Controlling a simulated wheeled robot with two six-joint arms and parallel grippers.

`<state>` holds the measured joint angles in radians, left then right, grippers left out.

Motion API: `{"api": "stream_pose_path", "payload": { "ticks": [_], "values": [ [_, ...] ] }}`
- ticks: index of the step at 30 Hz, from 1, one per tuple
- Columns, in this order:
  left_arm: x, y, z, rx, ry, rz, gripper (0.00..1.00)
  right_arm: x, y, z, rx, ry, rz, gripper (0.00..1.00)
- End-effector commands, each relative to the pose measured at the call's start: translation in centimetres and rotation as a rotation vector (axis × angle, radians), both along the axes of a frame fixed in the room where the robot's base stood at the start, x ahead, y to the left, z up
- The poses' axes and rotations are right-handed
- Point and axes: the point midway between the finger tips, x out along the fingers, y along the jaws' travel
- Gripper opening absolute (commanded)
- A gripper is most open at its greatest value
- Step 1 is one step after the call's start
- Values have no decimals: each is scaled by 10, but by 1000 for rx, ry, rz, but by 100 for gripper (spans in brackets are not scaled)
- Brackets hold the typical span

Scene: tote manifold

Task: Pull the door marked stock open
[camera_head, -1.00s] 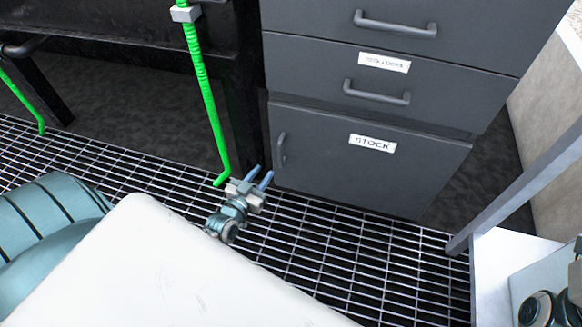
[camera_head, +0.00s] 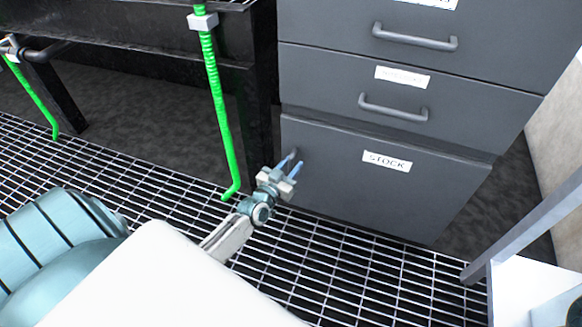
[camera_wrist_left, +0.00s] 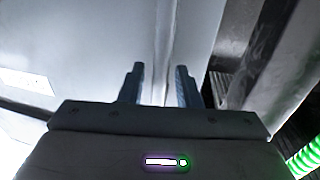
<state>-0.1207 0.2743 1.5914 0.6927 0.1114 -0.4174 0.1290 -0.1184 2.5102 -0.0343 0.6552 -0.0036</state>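The stock door (camera_head: 390,205) is the dark grey lowest front of the cabinet, with a white STOCK label (camera_head: 387,161). It looks shut. My right gripper is not in view.
Two drawers with bar handles, the lower one (camera_head: 460,110), sit above the door. A green hose (camera_head: 217,110) hangs by a black frame (camera_head: 258,100) just left of my gripper. Grating floor (camera_head: 350,265) lies before the cabinet. A grey post (camera_head: 530,225) stands at right.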

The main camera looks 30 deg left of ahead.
Motion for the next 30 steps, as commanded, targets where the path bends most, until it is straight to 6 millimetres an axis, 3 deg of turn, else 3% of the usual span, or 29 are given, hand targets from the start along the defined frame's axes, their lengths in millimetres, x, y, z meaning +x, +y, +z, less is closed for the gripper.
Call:
{"api": "stream_pose_path", "payload": {
  "ticks": [10, 15, 28, 30],
  "values": [
    [2, 0, 0, -1, 1, 0, 30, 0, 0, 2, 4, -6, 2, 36],
    [2, 0, 0, -1, 1, 0, 0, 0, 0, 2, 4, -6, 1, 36],
    [2, -1, 1, -2, 2, 5, 0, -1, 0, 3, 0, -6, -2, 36],
    [2, -2, 1, -2, 3, 9, 0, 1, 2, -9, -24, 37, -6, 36]
  ]
}}
